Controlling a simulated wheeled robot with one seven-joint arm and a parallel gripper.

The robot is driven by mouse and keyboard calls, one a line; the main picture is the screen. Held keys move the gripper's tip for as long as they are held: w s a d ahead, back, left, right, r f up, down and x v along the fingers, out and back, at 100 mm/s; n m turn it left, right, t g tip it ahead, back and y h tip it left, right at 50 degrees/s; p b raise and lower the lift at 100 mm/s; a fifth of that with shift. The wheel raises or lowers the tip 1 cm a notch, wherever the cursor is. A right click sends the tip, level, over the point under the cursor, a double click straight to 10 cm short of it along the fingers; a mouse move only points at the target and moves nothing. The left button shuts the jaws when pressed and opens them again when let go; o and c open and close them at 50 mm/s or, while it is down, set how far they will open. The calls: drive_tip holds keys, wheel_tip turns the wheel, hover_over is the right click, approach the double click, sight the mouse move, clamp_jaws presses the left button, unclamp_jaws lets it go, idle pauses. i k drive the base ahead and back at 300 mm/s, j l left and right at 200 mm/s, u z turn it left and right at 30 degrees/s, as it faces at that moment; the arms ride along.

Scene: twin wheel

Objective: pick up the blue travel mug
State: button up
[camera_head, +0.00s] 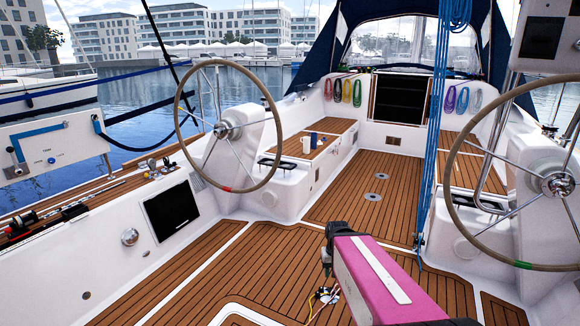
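The blue travel mug (313,140) is small and far off, and looks upright on the wooden top of the left cockpit bench (334,126). It stands just right of a pale, light-coloured object (306,145), which is too small to make out. Part of my pink and black arm shows in the lower right foreground, well short of the mug. I cannot make out gripper fingers in this view.
The left steering wheel (223,181) and its white pedestal stand before the bench. Blue ropes (434,130) hang right of centre. The right steering wheel (459,196) is at the right.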

sight(312, 141)
drive_tip(key=i+l, duration=0.2)
drive_tip(key=i, duration=0.35)
drive_tip(key=i+l, duration=0.2)
drive_tip(key=i, duration=0.35)
drive_tip(key=i+l+u, duration=0.1)
drive_tip(key=i, duration=0.4)
drive_tip(key=i+l, duration=0.35)
drive_tip(key=i, duration=0.2)
drive_tip(key=i+l, duration=0.25)
drive_tip(key=i, duration=0.3)
drive_tip(key=i+l+u, duration=0.1)
drive_tip(key=i+l, duration=0.15)
drive_tip(key=i, duration=0.25)
drive_tip(key=i+l, duration=0.25)
drive_tip(key=i, duration=0.3)
